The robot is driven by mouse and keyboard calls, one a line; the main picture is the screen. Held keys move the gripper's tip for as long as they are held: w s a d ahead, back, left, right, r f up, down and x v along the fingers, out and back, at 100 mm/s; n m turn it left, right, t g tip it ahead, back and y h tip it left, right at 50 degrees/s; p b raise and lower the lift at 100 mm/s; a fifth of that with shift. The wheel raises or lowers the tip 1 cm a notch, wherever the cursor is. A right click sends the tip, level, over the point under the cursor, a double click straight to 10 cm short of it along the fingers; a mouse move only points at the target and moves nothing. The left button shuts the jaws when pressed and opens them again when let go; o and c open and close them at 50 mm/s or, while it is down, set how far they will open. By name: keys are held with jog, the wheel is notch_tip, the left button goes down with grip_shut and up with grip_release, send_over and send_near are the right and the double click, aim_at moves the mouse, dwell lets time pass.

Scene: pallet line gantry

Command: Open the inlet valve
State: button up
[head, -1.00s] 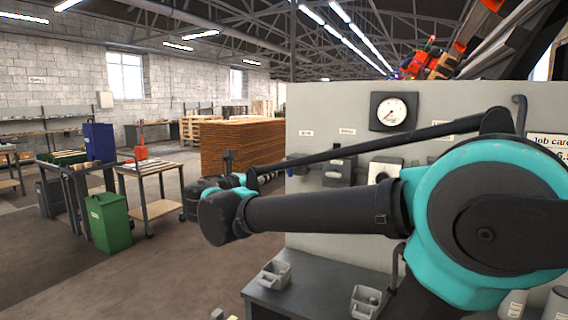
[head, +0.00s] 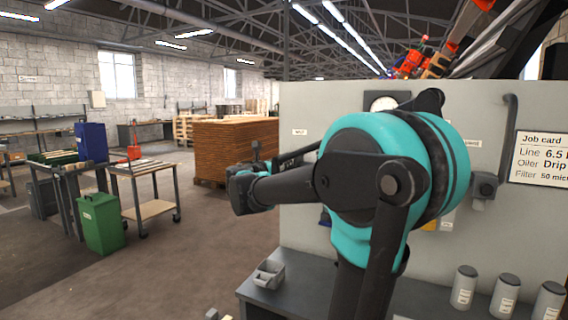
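The grey panel (head: 470,105) stands in front of me. A small label (head: 300,132) on its upper left may read inlet, but it is too small to be sure. The valve itself cannot be made out; my dark and teal arm covers much of the panel's middle and left. My gripper cannot be clearly picked out from the dark links at the arm's far end, left of the panel's edge. Its fingers and anything between them are not readable. A round gauge (head: 381,101) shows only in part above my arm.
A job card (head: 541,158) and a bent dark pipe (head: 509,135) are on the panel's right. Labelled canisters (head: 505,296) and a grey bin (head: 269,273) stand on the bench below. A green bin (head: 102,222), a cart (head: 150,208) and open floor lie left.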

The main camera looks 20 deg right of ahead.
jog(key=shift+w+d, duration=0.5)
jog(key=shift+c, duration=0.6)
grip_shut()
jog(key=shift+s+d+f+m, duration=0.25)
jog(key=shift+f+m, duration=0.1)
jog(key=shift+m, duration=2.65)
jog(key=shift+s+d+f+m, duration=0.25)
jog(key=shift+f+m, duration=0.1)
jog(key=shift+m, duration=2.65)
jog(key=shift+s+d+f+m, duration=0.25)
jog(key=shift+f+m, duration=0.1)
jog(key=shift+m, duration=2.65)
